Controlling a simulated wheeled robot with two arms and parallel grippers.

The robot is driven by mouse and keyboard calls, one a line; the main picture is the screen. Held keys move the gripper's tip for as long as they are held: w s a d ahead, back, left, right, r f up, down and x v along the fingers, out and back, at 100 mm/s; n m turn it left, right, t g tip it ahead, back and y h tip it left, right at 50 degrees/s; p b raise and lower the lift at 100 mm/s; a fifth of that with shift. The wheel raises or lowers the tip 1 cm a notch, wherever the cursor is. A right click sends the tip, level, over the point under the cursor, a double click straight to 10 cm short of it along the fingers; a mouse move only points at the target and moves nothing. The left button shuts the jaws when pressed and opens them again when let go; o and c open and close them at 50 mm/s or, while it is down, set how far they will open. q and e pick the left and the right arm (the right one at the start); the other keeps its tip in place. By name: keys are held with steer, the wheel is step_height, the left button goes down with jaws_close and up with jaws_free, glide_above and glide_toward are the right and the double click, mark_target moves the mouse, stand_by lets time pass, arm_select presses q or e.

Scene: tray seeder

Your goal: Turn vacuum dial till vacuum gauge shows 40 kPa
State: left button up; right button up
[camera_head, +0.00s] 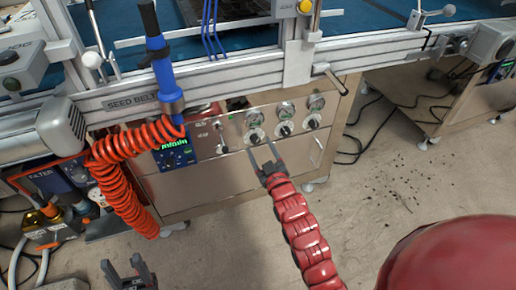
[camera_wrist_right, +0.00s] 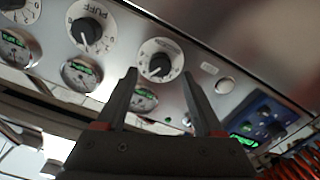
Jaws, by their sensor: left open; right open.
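A row of three dials is on the steel front panel. The left one in the head view, a black knob on a white plate (camera_head: 256,136), is taken as the vacuum dial; its label is too blurred to read. It also shows in the right wrist view (camera_wrist_right: 160,64), beyond and between the fingertips. Its gauge (camera_head: 253,117) is just above it, partly hidden by a finger in the wrist view (camera_wrist_right: 145,100); its reading is too small to tell. My right gripper (camera_head: 261,154) is open and empty, just short of the dial, not visibly touching. My left gripper (camera_head: 128,268) is open and empty, low at the left.
The other dials, one marked PUFF (camera_wrist_right: 87,30), and their gauges (camera_head: 285,109) sit close beside. A blue control panel (camera_head: 174,156) is left of the dial. An orange coiled hose (camera_head: 120,190) hangs further left. The floor (camera_head: 390,200) at right is open, with scattered specks.

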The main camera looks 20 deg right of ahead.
mark_target(256, 140)
steer(key=shift+w, duration=1.15)
jaws_close()
